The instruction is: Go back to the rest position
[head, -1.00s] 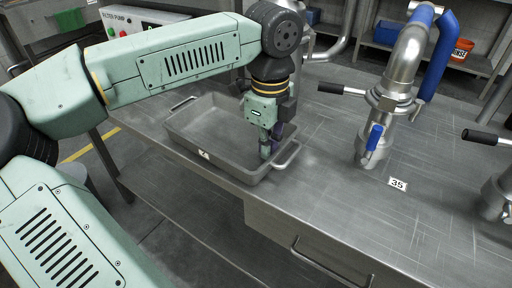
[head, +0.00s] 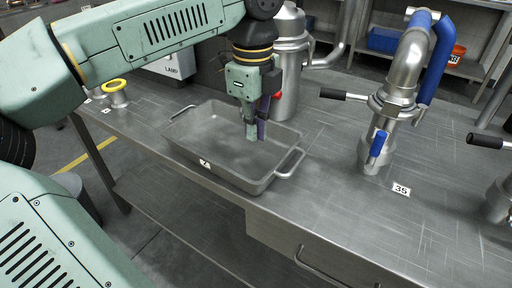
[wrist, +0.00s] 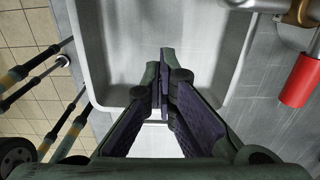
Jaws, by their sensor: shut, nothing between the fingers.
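My gripper (head: 256,131) points down over the grey metal tray (head: 195,160) on the steel bench, near the tray's right part. Its fingers are shut with nothing between them. In the wrist view my gripper (wrist: 163,100) shows its dark purple finger pads together, with the tray's pale wall (wrist: 90,60) around and below them. The tray looks empty where I can see into it; the fingers hide part of its floor. I cannot tell the exact gap between fingertips and tray floor.
A steel vessel (head: 288,75) with a red part stands just behind the tray. A pipe with a blue valve handle (head: 378,143) and a black-gripped lever (head: 335,94) stands at the right, by a label 35 (head: 401,189). A yellow-ringed fitting (head: 115,86) is at the back left. Bare bench (head: 320,190) lies between.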

